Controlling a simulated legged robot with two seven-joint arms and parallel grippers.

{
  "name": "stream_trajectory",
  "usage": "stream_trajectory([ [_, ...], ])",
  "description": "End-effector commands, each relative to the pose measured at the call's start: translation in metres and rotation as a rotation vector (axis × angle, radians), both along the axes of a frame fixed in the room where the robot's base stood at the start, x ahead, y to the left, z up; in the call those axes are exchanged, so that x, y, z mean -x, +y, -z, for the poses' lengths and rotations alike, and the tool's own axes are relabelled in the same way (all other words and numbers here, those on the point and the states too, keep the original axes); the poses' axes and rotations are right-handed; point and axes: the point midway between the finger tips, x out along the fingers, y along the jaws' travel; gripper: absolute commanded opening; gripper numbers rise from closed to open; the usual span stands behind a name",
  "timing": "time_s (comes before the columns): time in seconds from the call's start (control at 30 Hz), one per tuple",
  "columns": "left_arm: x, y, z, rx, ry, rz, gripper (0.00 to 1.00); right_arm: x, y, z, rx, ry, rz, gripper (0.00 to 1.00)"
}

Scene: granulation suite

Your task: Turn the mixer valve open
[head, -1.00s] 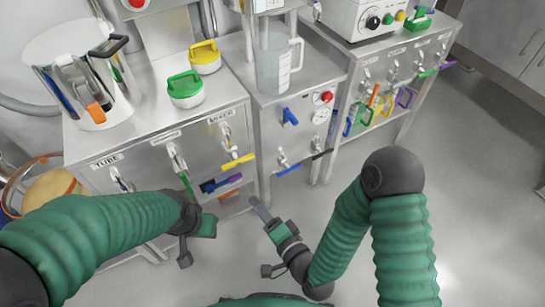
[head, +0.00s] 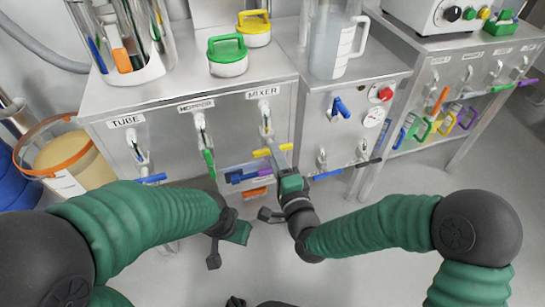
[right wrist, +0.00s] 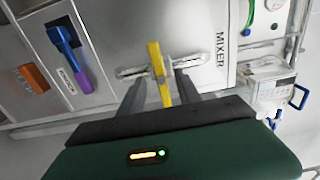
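The mixer valve sits on the cabinet front under the MIXER label (head: 262,92). Its yellow handle (head: 286,147) lies crosswise to its vertical pipe. My right gripper (head: 275,150) is at this handle, its fingers partly covering it in the head view. In the right wrist view the yellow handle (right wrist: 157,70) stands between the two spread fingers (right wrist: 160,92), with a gap on each side. My left gripper (head: 226,238) hangs low in front of the cabinet, away from the valves.
The hopper valve's green handle (head: 208,163) points down; the tube valve's blue handle (head: 151,178) lies crosswise. Blue and purple handles (head: 250,174) sit close below the mixer valve. A neighbouring cabinet has a blue knob (head: 340,107) and gauge (head: 374,117). An orange-rimmed drum (head: 62,158) stands left.

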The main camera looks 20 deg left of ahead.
Motion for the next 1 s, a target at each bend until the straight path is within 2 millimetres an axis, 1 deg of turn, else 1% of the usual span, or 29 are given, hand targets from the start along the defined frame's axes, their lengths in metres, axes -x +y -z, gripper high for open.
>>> stream_trajectory([
  [0.03, 0.0, 0.0, 0.008, 0.0, 0.0, 0.0, 0.36, -0.008, 0.005, 0.003, -0.002, -0.002, 0.001, 0.4],
  [0.1, 0.0, 0.0, 0.011, 0.0, 0.0, 0.0, 0.36, -0.016, 0.011, 0.003, 0.0, -0.002, 0.001, 0.4],
  [0.2, 0.0, 0.0, 0.012, 0.0, 0.0, 0.0, 0.36, -0.023, 0.015, 0.001, 0.0, -0.001, 0.0, 0.4],
  [0.47, 0.0, 0.0, 0.012, 0.0, 0.0, 0.0, 0.36, -0.025, 0.017, 0.0, 0.001, 0.0, 0.0, 0.4],
  [0.77, 0.0, 0.0, 0.012, 0.0, 0.0, 0.0, 0.36, -0.025, 0.016, 0.001, 0.001, 0.0, 0.0, 0.02],
  [0.8, 0.0, 0.0, 0.012, 0.0, 0.0, 0.0, 0.36, -0.025, 0.016, 0.001, 0.002, 0.001, 0.0, 0.0],
  [1.0, 0.0, 0.0, 0.012, 0.0, 0.0, 0.0, 0.36, -0.025, 0.016, 0.001, 0.003, 0.002, 0.0, 0.0],
])
